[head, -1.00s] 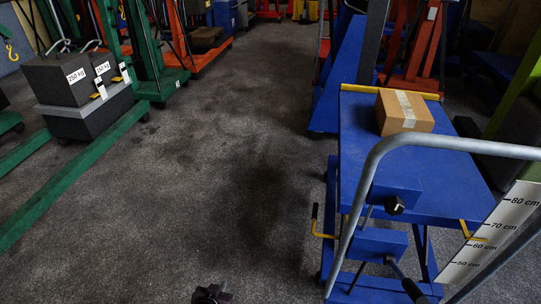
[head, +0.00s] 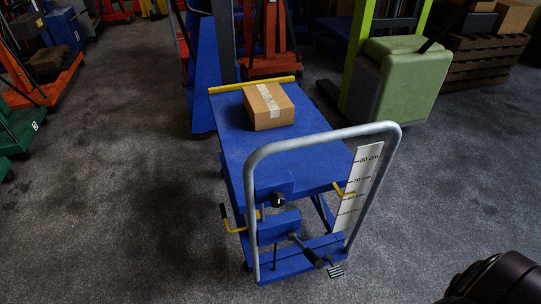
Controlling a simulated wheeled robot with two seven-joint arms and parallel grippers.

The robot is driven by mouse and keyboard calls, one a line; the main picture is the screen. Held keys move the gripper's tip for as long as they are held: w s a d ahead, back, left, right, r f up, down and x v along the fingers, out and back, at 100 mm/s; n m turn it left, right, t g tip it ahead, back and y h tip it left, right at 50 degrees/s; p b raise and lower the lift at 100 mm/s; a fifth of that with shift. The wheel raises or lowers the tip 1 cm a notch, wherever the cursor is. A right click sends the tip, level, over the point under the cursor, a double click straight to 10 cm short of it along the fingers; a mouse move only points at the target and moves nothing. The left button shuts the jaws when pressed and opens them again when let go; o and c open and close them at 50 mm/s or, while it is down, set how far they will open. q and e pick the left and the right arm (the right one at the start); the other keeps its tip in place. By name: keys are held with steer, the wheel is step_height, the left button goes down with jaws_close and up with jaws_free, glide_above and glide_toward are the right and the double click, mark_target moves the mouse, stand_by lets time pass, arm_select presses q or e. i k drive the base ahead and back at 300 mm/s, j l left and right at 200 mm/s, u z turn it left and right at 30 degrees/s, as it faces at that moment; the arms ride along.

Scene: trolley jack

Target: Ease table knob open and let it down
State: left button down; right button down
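The blue lift table (head: 235,125) stands in the middle of the head view, its top raised above its base. A black round knob (head: 278,200) sits on a blue housing at the table's near end, below the grey push handle (head: 320,137). A cardboard box (head: 268,107) with pale tape rests on the table top. A white height scale (head: 358,185) marked in cm stands at the right side of the handle. Neither gripper shows; only a dark part of my arm is at the lower right corner. Whether the knob is turned open cannot be told.
A black-gripped lever (head: 312,258) and a ridged pedal (head: 335,271) are low at the table's near end. A green machine (head: 405,80) and a wooden pallet (head: 485,62) stand behind right.

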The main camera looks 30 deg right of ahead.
mark_target(276, 199)
steer(key=z, duration=0.95)
